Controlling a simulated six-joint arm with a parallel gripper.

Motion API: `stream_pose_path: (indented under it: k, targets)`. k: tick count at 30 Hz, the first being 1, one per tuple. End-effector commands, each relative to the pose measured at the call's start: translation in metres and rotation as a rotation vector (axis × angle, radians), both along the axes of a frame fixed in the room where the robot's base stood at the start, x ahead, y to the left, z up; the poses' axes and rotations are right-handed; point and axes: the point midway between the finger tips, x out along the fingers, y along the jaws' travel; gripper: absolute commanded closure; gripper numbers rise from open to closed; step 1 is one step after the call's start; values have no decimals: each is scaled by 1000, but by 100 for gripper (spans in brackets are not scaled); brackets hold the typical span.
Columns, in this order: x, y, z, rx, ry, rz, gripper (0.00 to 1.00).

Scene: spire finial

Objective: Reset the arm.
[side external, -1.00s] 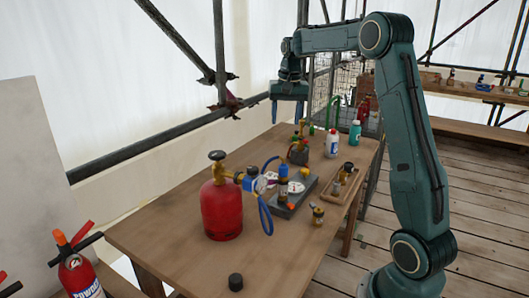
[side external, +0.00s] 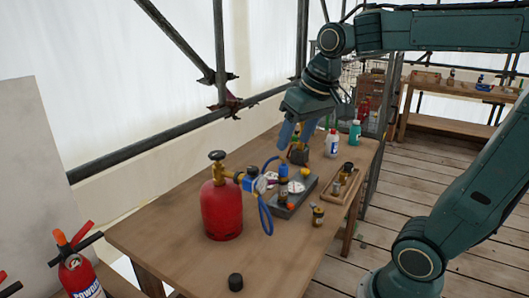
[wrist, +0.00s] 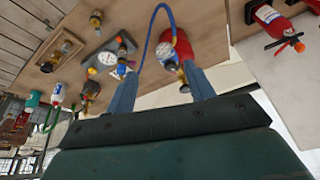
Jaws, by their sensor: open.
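My gripper (side external: 291,135) hangs above the far part of the wooden table (side external: 170,236), tilted, with its fingers pointing down and to the left. Its two blue fingers are apart with nothing between them. They also show in the wrist view (wrist: 162,92), spread, with the table beyond. In the side view the fingertips are near a dark holder with tools (side external: 299,154), and I cannot tell the exact gap.
A red gas cylinder (side external: 222,210) with a gauge and blue hose stands on the table. A grey plate (side external: 297,197), wooden tray (side external: 342,190), white bottle (side external: 332,143) and teal bottle (side external: 355,132) are nearby. A fire extinguisher (side external: 79,275) stands front left. The table's front is mostly clear.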

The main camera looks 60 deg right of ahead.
Motion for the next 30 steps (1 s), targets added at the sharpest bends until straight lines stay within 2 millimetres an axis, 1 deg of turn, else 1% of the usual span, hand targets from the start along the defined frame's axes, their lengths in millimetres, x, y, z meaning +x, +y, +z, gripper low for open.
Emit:
stream_pose_path:
  k: [1,3,9,12,15,21,30]
  targets:
    - [-11,9,-2,-7,-13,33,47]
    - [-25,18,-7,-16,-28,76,47]
    - [-62,41,-26,-40,-72,197,47]
    - [-77,49,-35,-49,-89,246,47]
    - [-87,53,-42,-56,-104,281,47]
    - [-96,57,-50,-61,-114,311,47]
    - [-96,57,-50,-62,-114,312,47]
